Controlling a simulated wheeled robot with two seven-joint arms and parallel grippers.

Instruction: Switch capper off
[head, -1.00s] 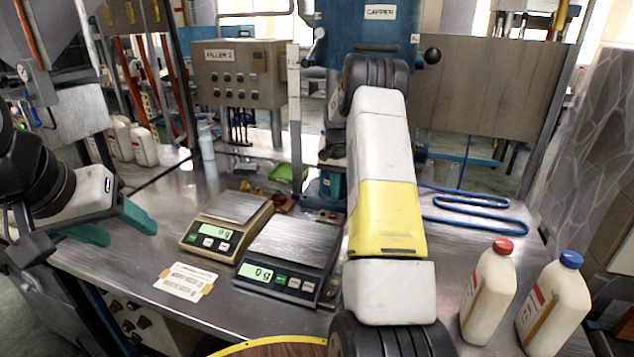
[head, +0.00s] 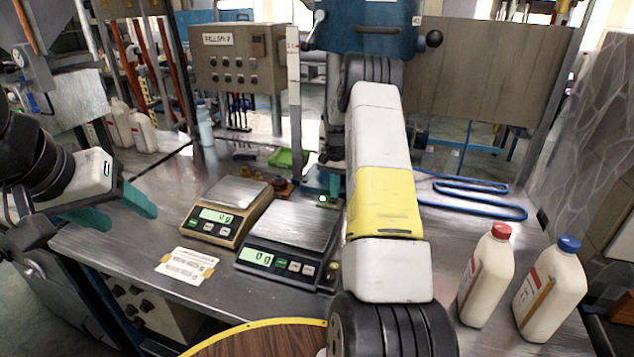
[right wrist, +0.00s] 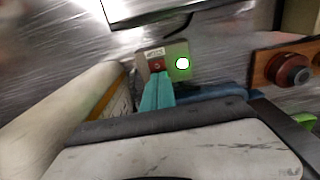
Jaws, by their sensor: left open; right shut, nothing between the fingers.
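The capper (head: 368,27) is the blue machine at the top of the head view, partly hidden behind my right arm. A small switch plate lies on the bench below it. In the right wrist view the plate (right wrist: 176,47) carries a red switch (right wrist: 157,64) and a lit green lamp (right wrist: 183,63). The lamp also shows in the head view (head: 322,198). My right gripper (right wrist: 157,80) is shut and empty, its teal fingertips right at the red switch; contact cannot be told. It shows partly in the head view (head: 335,183). My left gripper (head: 117,208) is open and empty over the bench's left side.
Two scales (head: 227,208) (head: 288,240) stand mid-bench. Two capped bottles (head: 487,275) (head: 552,290) stand front right.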

